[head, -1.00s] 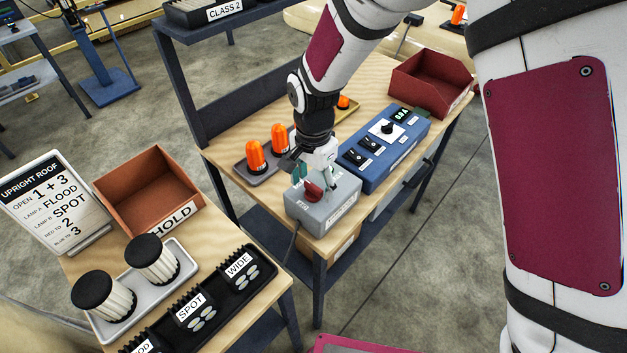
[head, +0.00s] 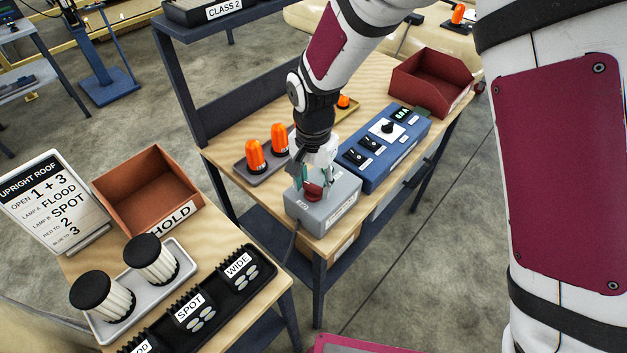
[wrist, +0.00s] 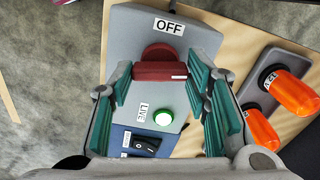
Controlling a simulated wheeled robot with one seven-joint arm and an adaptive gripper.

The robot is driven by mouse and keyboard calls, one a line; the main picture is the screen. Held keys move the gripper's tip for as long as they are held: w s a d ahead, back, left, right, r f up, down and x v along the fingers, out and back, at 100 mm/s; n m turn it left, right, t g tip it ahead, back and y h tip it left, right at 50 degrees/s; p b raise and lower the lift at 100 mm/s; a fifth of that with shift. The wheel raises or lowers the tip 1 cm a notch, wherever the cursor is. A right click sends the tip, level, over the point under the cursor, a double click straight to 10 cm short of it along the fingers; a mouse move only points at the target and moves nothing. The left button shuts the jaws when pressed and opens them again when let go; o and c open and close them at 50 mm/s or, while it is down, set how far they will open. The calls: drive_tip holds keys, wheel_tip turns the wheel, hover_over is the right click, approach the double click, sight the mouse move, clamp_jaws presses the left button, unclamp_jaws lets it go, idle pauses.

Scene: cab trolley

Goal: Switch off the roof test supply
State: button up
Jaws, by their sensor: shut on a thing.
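The grey supply box (head: 325,206) stands at the front of the wooden bench, with a red rotary handle (head: 312,191) on top. In the wrist view, the red handle (wrist: 160,66) lies crosswise, with a white mark near its right end. An OFF label (wrist: 169,27) is above it and a LIVE label (wrist: 143,112) below it. A round green lamp (wrist: 163,118) beside LIVE looks lit. My gripper (head: 312,184) is over the box, its teal-padded fingers on either side of the handle and shut on it. The fingers partly hide the box top.
A blue control unit (head: 385,150) with black switches and a dial stands right behind the box. Orange beacons (head: 279,138) stand on a tray to the left. A red-brown bin (head: 431,83) is at the far right. The HOLD bin (head: 150,190) is on the nearer trolley.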

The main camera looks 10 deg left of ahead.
sight(313, 185)
drive_tip(key=n, duration=0.4)
drive_tip(key=shift+n+b, duration=0.3)
drive_tip(key=shift+b, duration=0.1)
drive_tip(key=n, duration=0.3)
drive_tip(key=shift+w+n+b, duration=0.1)
drive_tip(key=shift+n+b, duration=0.3)
drive_tip(key=n+b, duration=0.1)
drive_tip(key=n, duration=0.2)
drive_tip(key=shift+n+b, duration=0.3)
drive_tip(key=shift+n, duration=1.6)
drive_tip(key=o, duration=1.2)
drive_tip(key=shift+c, duration=0.2)
wheel_tip(313, 185, up, 12)
